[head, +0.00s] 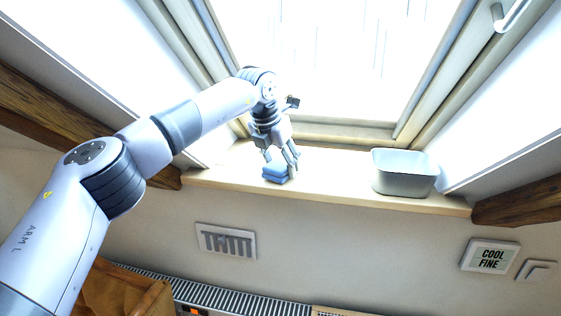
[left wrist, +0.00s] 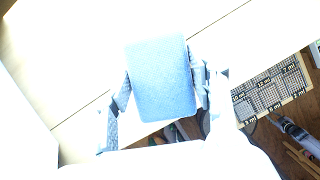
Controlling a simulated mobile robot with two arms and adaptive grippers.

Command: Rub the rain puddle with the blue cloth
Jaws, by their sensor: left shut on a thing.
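The blue cloth (head: 276,173) is a folded pad low at the window sill (head: 330,185), left of its middle. My left gripper (head: 282,164) reaches down from above and is shut on the cloth. The cloth (left wrist: 162,78) fills the middle of the left wrist view, with a finger of my left gripper (left wrist: 160,90) on each side. I cannot tell whether the cloth touches the sill. I cannot make out the rain puddle; the sill is very bright. My right gripper is in neither view.
A grey metal tub (head: 404,174) stands on the right of the sill. The sill between cloth and tub looks clear. The window (head: 340,50) rises behind. A radiator (head: 225,296) and a brown box (head: 125,290) are below.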

